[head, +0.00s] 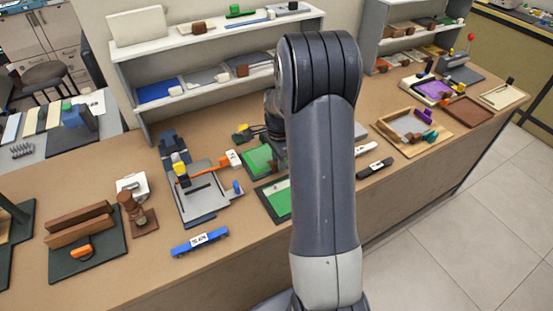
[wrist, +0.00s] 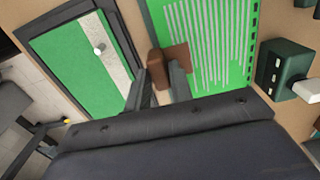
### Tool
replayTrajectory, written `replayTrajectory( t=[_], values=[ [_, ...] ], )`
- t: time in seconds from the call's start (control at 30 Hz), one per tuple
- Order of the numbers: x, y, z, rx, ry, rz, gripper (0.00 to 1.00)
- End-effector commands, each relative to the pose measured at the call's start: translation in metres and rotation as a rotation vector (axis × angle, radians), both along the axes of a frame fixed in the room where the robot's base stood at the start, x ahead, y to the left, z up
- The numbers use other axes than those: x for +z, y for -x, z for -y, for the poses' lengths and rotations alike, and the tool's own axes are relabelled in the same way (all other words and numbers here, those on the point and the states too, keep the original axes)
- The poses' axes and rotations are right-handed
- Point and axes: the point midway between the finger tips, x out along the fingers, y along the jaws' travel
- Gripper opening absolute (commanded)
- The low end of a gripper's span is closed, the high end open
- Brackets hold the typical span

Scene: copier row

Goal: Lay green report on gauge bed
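The green report (wrist: 205,40) lies flat in the wrist view, with pale printed lines and a brown tab (wrist: 158,68) at its left edge. It also shows in the head view (head: 257,160), partly behind my arm. My gripper (wrist: 160,80) has its two fingers on either side of the brown tab; whether they press on it is unclear. In the head view my arm hides the fingers. A grey flat bed (head: 205,200) with dark blue end pieces stands left of the report and looks like the gauge bed. An orange bar with a white end crosses its top.
A dark-framed green panel (wrist: 75,65) with a pale strip and knob lies beside the report. A blue labelled bar (head: 199,242) lies in front of the grey bed. A brown stamp (head: 135,212) stands left of it. Shelves (head: 200,60) rise behind.

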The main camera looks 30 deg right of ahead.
Motion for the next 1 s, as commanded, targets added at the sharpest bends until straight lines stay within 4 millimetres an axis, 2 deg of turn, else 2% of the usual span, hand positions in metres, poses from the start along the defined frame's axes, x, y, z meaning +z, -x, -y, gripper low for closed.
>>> replayTrajectory(
  t=[0.03, 0.23, 0.53, 0.67, 1.0],
  values=[
    [0.0, 0.0, 0.0, 0.0, 0.0, 0.0, 0.26],
    [0.0, 0.0, 0.0, 0.0, 0.0, 0.0, 0.41],
    [0.004, 0.0, 0.0, 0.0, 0.0, 0.001, 0.41],
    [0.022, -0.001, 0.0, 0.0, 0.002, 0.004, 0.41],
    [0.088, 0.0, 0.0, 0.0, 0.001, 0.003, 0.41]
  ],
)
